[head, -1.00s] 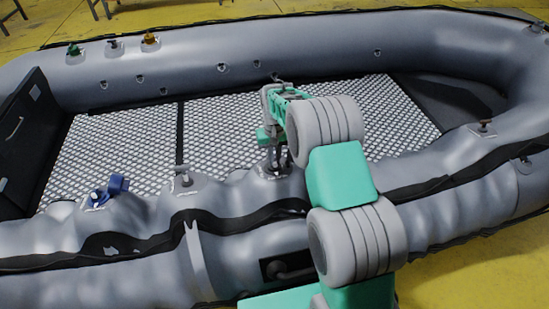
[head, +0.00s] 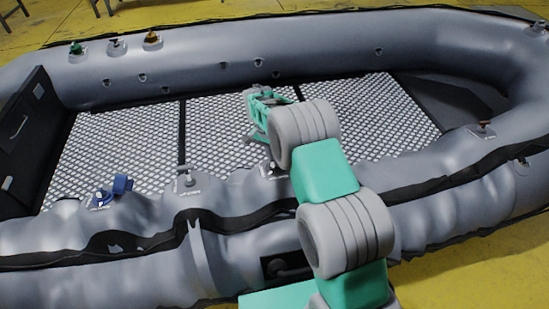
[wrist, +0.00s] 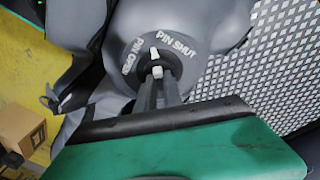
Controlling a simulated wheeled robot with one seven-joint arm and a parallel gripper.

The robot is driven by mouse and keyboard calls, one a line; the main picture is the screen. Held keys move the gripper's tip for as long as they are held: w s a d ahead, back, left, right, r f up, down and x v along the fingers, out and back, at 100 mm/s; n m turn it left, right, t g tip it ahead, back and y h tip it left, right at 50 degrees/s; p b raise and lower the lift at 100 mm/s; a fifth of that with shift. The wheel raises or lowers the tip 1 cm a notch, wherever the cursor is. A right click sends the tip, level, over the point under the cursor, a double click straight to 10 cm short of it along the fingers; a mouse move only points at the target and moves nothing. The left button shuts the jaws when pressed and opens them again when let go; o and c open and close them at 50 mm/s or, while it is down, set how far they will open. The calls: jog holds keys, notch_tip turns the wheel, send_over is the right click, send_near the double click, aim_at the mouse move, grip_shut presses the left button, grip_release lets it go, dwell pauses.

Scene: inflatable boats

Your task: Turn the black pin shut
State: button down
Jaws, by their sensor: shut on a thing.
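The black pin (wrist: 150,63) stands in a dark round plate in the wrist view. The plate is lettered PIN OPEN on the left and PIN SHUT on the right. A small pale pointer on the pin points up, between the two labels. My gripper (wrist: 158,88) is shut on the pin, and its dark fingers cover the lower side. The pin itself cannot be made out there.
A blue-handled valve (head: 120,186) and a grey valve (head: 186,178) stand on the near tube to the left. Another valve (head: 484,128) is at the right. Several valves line the far tube (head: 220,60). A cardboard box (wrist: 22,130) lies on the yellow floor.

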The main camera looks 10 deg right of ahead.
jog(key=m, duration=0.4)
jog(key=shift+w+a+f+m+g+h, duration=0.1)
jog(key=shift+w+m+g+h, duration=0.05)
jog(key=shift+m+g+h, duration=0.15)
jog(key=shift+w+m+g, duration=0.1)
jog(key=shift+m+g, duration=0.3)
jog(key=shift+m, duration=1.6)
jog(key=c, duration=1.5)
grip_release()
jog(key=p+v, duration=0.5)
jog(key=v, duration=0.2)
jog(key=shift+w+a+r, duration=0.1)
jog(key=shift+r, duration=0.3)
jog(key=shift+r, duration=0.1)
